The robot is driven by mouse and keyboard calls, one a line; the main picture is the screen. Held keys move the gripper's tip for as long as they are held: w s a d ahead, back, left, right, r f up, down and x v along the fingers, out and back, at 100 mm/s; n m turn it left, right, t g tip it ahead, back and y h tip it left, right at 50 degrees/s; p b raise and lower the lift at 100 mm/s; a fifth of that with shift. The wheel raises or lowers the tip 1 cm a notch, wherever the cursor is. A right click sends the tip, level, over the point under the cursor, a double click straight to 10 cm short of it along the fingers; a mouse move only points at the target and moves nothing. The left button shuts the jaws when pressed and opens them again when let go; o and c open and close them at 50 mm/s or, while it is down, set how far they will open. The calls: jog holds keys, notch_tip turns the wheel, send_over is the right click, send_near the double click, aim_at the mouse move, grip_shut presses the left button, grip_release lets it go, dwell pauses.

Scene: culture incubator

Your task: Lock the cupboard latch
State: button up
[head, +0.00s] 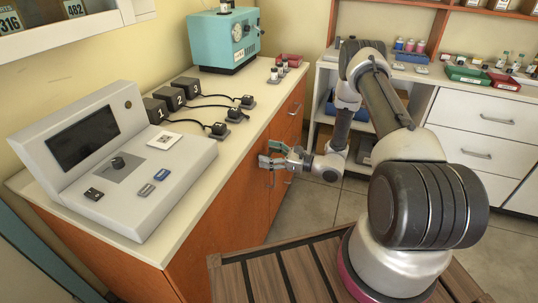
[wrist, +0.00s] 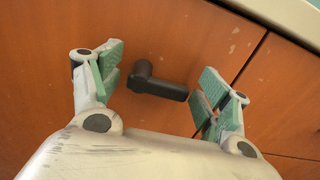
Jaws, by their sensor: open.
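The cupboard latch (wrist: 158,83) is a dark, L-shaped lever on an orange-brown wooden cupboard door (wrist: 120,25). In the wrist view its round pivot end is at the left and its arm points right, slightly downward. My gripper (wrist: 155,92) is open, with one green-padded finger on each side of the latch; the right finger is close to the lever's tip, and I cannot tell whether they touch. In the head view my gripper (head: 270,155) is at the front of the wooden cupboard (head: 235,205), below the counter edge, and the latch is hidden there.
The counter (head: 215,150) overhangs the cupboard front and carries a grey control console (head: 120,160), numbered black boxes (head: 172,97) with cables and a teal incubator (head: 222,40). White drawers (head: 485,125) stand at the right. Floor (head: 315,200) shows between the units.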

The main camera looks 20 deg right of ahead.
jog(key=v, duration=1.2)
